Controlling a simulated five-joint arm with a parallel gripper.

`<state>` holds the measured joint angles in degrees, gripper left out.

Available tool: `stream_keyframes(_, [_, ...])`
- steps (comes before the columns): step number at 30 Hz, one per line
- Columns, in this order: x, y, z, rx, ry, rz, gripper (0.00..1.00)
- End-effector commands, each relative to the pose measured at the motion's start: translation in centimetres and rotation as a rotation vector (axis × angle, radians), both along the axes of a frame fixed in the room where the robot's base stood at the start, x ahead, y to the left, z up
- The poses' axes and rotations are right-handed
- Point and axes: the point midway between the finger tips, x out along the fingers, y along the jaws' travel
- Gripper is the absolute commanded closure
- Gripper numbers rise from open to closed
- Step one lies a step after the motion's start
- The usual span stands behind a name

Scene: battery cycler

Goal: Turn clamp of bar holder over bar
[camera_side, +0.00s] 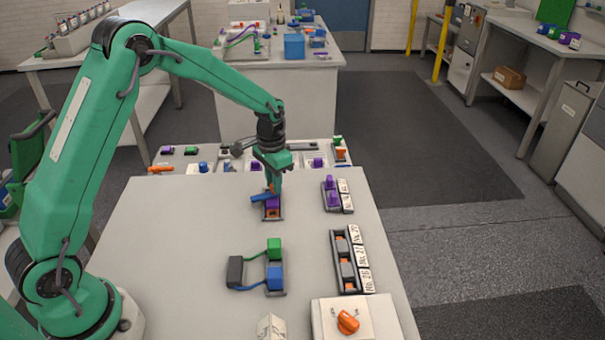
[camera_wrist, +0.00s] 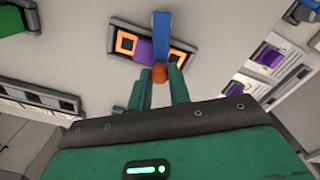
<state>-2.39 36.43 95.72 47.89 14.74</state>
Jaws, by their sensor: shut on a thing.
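The bar holder (camera_wrist: 115,27) is a dark tray with an orange square frame near each end; it also shows in the side view (camera_side: 273,218). A purple bar (camera_wrist: 147,52) lies in it, partly hidden by the clamp. The clamp is a blue strip (camera_wrist: 161,34) with an orange knob (camera_wrist: 160,73) at its near end. In the wrist view it lies crosswise over the holder and part of the bar. In the side view the blue clamp (camera_side: 261,198) sticks out to the left. My gripper (camera_side: 270,185) is shut on the orange knob, above the holder.
A holder with a purple bar (camera_side: 330,192) stands to the right. Nearer stand a labelled rack (camera_side: 345,262), a box with an orange dial (camera_side: 347,322), and a wired unit with green (camera_side: 274,248) and blue blocks. The table's left part is clear.

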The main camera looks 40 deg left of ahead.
Motion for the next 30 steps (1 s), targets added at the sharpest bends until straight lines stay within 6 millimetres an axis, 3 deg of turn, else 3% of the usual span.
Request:
stream_keyframes(13, [-0.7,-1.3,0.2,0.001,-0.005,-0.285,1.0])
stream_keyframes(30, [-0.9,-1.4,0.2,0.0,-0.003,-0.327,1.0])
